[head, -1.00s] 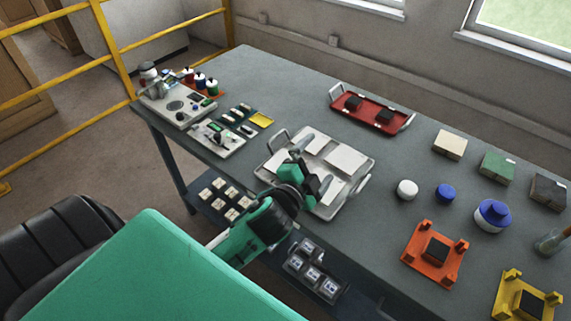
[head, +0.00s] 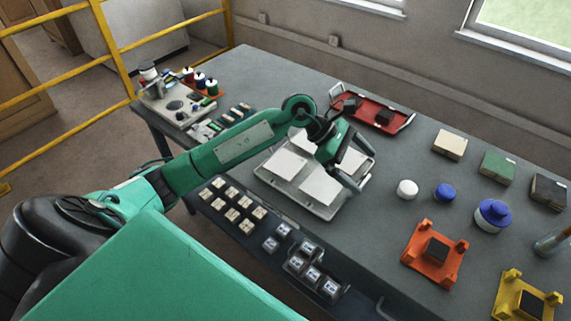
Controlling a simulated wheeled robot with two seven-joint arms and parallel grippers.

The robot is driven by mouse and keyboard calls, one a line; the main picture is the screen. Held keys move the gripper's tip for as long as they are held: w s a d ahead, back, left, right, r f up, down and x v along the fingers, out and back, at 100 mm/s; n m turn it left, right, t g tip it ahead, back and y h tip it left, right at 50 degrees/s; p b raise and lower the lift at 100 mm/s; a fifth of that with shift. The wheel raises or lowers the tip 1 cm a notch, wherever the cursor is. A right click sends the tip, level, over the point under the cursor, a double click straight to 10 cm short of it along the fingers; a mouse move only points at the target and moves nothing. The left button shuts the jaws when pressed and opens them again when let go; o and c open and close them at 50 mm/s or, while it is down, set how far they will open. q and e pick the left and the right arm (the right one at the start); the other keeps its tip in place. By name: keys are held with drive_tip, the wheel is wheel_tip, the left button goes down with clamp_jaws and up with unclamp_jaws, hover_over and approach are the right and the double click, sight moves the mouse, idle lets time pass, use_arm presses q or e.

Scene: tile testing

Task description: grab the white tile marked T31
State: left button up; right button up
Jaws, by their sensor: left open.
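A pale grey tray (head: 328,212) with raised handles lies mid-table. Large white tiles lie on it: a left tile (head: 285,164), a front tile (head: 320,187) and a back tile (head: 301,141). Part of the tray's right side is hidden behind my gripper. No T31 mark is legible on any tile, so I cannot tell which one it is. My left gripper (head: 350,167) is open over the right part of the tray, its fingers pointing down and right. I see nothing between the fingers. My right gripper is not in view.
A red tray (head: 393,126) with dark blocks lies behind. Instruments stand far left. Small tiles sit along the near edge.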

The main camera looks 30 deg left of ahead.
use_arm(q)
drive_tip(key=w+a+f+m+y, duration=0.1)
drive_tip(key=w+a+f+y, duration=0.1)
drive_tip(key=a+y, duration=0.5)
wheel_tip(320, 180, up, 2)
drive_tip(key=r+g+y, duration=0.1)
drive_tip(key=g+y, duration=0.1)
drive_tip(key=y, duration=0.2)
hover_over(285, 163)
drive_tip(key=f, duration=0.3)
drive_tip(key=f+p, duration=0.1)
drive_tip(key=f, duration=0.1)
drive_tip(key=f+p, duration=0.1)
drive_tip(key=f, duration=0.2)
drive_tip(key=shift+w+d+f, duration=0.1)
drive_tip(key=shift+d+f, duration=0.15)
drive_tip(key=shift+f, duration=0.05)
drive_tip(key=shift+f+p, duration=0.5)
drive_tip(key=shift+p, duration=0.15)
drive_tip(key=f+p, duration=0.1)
drive_tip(key=f, duration=0.2)
drive_tip(key=shift+s+a+f+p, duration=0.15)
drive_tip(key=shift+s+p, duration=0.05)
drive_tip(key=shift+p, duration=0.2)
drive_tip(key=shift+f, duration=0.6)
drive_tip(key=shift+w, duration=0.1)
drive_tip(key=c, duration=0.8)
drive_tip(key=shift+r, duration=0.15)
drive_tip(key=shift+c, duration=0.2)
